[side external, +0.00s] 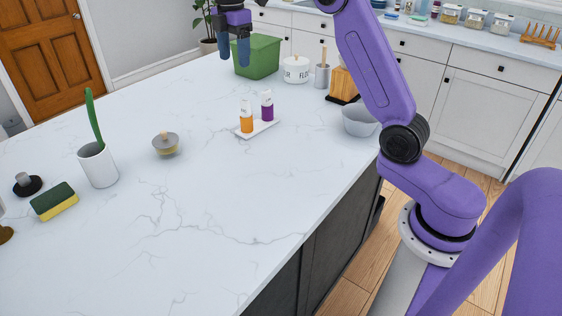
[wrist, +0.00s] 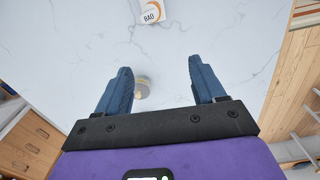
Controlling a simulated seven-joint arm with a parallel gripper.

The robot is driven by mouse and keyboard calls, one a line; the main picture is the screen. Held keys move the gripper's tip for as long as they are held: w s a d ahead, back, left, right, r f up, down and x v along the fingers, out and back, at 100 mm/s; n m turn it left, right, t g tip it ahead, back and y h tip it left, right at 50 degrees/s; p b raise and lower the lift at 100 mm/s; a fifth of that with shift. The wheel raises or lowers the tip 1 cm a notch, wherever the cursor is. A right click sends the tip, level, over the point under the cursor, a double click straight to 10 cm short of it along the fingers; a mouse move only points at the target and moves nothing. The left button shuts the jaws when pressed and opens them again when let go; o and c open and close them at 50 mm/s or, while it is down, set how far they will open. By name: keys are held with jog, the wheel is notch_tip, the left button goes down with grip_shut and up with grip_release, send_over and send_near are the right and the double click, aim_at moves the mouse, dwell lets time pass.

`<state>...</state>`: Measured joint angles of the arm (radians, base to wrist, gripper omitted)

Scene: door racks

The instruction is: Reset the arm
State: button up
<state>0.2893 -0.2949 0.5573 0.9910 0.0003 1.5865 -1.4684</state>
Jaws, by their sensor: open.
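My gripper (side external: 234,52) is high in the side external view, near the top edge and in front of the green bin in the picture. Its two blue fingers hang down. The gripper is open and empty. A small round item with a yellowish band (wrist: 142,87) lies below, beside the left finger in the wrist view.
The counter's near middle is clear.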

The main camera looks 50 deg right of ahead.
jog(key=s+a+f+m, duration=0.1)
jog(key=s+a+f, duration=0.1)
jog(key=s+a, duration=0.65)
jog(key=s+a+f+m, duration=0.15)
jog(key=s+a, duration=0.35)
jog(key=s, duration=0.6)
jog(key=s+d+f, duration=0.1)
jog(key=s+f, duration=0.1)
jog(key=s, duration=0.5)
jog(key=s+d+f+m, duration=0.1)
jog(key=s+d+f, duration=0.1)
jog(key=s, duration=0.5)
jog(key=s+d+f, duration=0.1)
jog(key=s+f, duration=0.3)
jog(key=s, duration=0.3)
jog(key=shift+s+d+m, duration=0.25)
jog(key=shift+d+m, duration=0.05)
jog(key=shift+m, duration=0.05)
